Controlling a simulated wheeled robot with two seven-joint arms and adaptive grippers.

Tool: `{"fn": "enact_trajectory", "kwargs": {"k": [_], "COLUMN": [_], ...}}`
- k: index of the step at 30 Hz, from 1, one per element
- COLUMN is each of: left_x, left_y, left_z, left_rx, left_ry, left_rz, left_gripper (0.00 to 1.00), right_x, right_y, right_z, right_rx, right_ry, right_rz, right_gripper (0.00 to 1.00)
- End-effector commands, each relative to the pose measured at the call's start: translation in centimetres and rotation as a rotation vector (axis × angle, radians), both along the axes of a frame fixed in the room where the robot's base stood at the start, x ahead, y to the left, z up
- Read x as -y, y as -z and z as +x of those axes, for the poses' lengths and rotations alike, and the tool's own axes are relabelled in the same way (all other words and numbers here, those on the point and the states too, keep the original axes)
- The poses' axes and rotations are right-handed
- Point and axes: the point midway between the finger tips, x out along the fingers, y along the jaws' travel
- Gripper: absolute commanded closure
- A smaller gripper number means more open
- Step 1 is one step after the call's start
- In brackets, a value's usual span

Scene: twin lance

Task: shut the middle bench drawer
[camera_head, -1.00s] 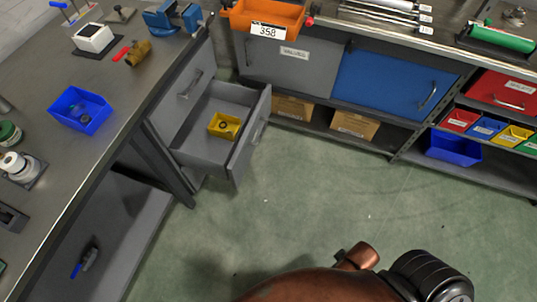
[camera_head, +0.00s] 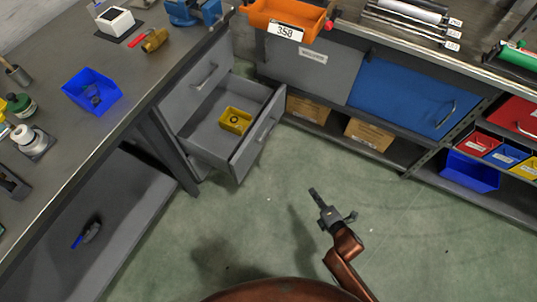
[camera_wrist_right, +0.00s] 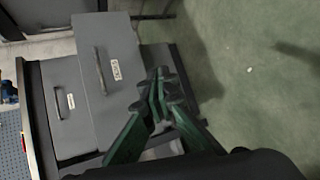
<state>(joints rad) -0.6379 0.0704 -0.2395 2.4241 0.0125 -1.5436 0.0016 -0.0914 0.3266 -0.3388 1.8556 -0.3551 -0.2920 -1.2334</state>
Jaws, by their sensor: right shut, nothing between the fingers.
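The middle bench drawer (camera_head: 258,135) is pulled out of the grey bench, with a grey front, a bar handle and a yellow bin (camera_head: 235,120) inside. In the right wrist view a grey drawer front (camera_wrist_right: 112,100) with a handle and a white label stands out beside another front. My right gripper (camera_head: 314,193) is shut and empty, over the green floor to the right of the drawer and apart from it in the head view. Its green fingers (camera_wrist_right: 160,78) show together in the wrist view. My left gripper is not in view.
The closed upper drawer (camera_head: 202,80) is above the open one. The bench top (camera_head: 60,155) carries a blue bin (camera_head: 92,92) and a vise (camera_head: 192,12). A shelf unit with a blue door (camera_head: 405,92) stands at the back right. The floor between is clear.

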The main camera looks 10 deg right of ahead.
Motion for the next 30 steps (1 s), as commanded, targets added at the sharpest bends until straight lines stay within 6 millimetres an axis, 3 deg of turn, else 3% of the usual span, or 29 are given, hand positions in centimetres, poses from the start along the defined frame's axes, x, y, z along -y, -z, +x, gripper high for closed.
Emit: {"fn": "enact_trajectory", "kwargs": {"k": [1, 4, 7, 12, 20, 24, 30], "left_x": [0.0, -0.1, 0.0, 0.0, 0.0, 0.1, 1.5], "left_y": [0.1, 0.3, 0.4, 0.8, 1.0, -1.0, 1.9], "left_z": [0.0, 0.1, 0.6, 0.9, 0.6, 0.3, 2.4], "left_rx": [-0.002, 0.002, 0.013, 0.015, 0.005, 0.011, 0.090], "left_ry": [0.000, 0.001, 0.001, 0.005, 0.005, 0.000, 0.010], "left_rz": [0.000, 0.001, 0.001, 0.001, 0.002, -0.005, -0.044], "left_gripper": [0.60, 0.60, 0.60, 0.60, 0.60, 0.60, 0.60], "right_x": [-1.5, -4.9, -7.8, -10.6, -12.3, -14.1, -17.5], "right_y": [-1.7, -4.7, -7.0, -9.0, -9.6, -9.5, -9.3], "right_z": [2.7, 6.0, 7.5, 7.7, 7.9, 9.2, 11.6], "right_rx": [0.131, 0.394, 0.636, 0.937, 1.076, 1.075, 1.072], "right_ry": [-0.139, -0.393, -0.598, -0.813, -0.895, -0.894, -0.894], "right_rz": [-0.130, -0.382, -0.599, -0.836, -0.928, -0.925, -0.923], "right_gripper": [1.00, 1.00, 1.00, 1.00, 1.00, 1.00, 1.00]}}
